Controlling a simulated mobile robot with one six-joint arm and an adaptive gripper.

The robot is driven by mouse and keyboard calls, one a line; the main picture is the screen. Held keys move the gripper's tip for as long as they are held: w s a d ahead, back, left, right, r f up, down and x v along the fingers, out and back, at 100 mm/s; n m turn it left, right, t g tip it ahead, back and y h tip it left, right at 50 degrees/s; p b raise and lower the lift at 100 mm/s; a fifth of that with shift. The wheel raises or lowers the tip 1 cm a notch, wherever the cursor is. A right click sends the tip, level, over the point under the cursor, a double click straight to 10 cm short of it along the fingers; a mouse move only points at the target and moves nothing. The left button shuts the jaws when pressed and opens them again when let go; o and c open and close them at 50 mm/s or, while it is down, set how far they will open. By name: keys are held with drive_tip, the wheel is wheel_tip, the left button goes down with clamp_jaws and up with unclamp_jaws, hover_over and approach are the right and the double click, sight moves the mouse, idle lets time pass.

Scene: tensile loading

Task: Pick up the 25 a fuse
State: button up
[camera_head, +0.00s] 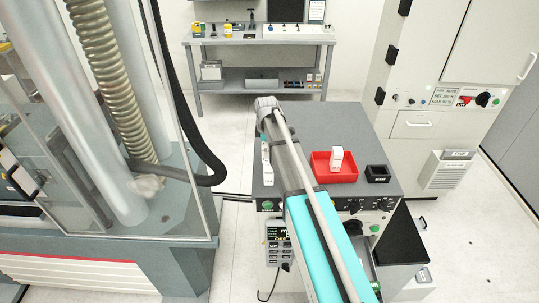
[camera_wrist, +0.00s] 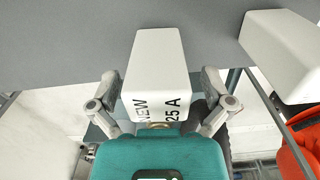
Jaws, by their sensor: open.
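The 25 A fuse (camera_wrist: 155,65) is a white block in the middle of the wrist view, with "NEW" and "25 A" in black on its near face. My gripper (camera_wrist: 160,88) has one grey finger on each side of it, spread apart. I see gaps beside the fuse, and the fingers do not look closed on it. Small white items (camera_head: 266,152) show at the arm's left edge; I cannot tell which is the fuse.
A second white block (camera_wrist: 285,50) stands to the right in the wrist view, near a red-orange object (camera_wrist: 306,135). In the head view, a red tray (camera_head: 322,173) holds a white block (camera_head: 336,158), beside a black box (camera_head: 378,174). A clear-panelled machine (camera_head: 130,190) stands left.

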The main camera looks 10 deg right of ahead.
idle(0.6)
drive_tip(key=c, duration=1.2)
drive_tip(key=shift+c, duration=0.2)
drive_tip(key=shift+r, duration=0.15)
wheel_tip(320, 180, up, 2)
drive_tip(key=p, duration=0.2)
drive_tip(key=shift+r+p, duration=0.1)
drive_tip(key=shift+p, duration=0.2)
drive_tip(key=s+r+p, duration=0.3)
drive_tip(key=s, duration=0.1)
drive_tip(key=s+a+r+p, duration=0.1)
drive_tip(key=s+r+p, duration=0.2)
drive_tip(key=s, duration=0.1)
drive_tip(key=s+a+r+p, duration=0.1)
drive_tip(key=s+r+p, duration=0.2)
drive_tip(key=s+p, duration=0.1)
drive_tip(key=shift+r, duration=0.4)
drive_tip(key=shift+s+a+r, duration=0.1)
drive_tip(key=shift+s+r, duration=0.1)
drive_tip(key=shift+s, duration=0.25)
drive_tip(key=shift+s+a+r, duration=0.1)
drive_tip(key=shift+s+r, duration=0.05)
drive_tip(key=shift+s, duration=0.3)
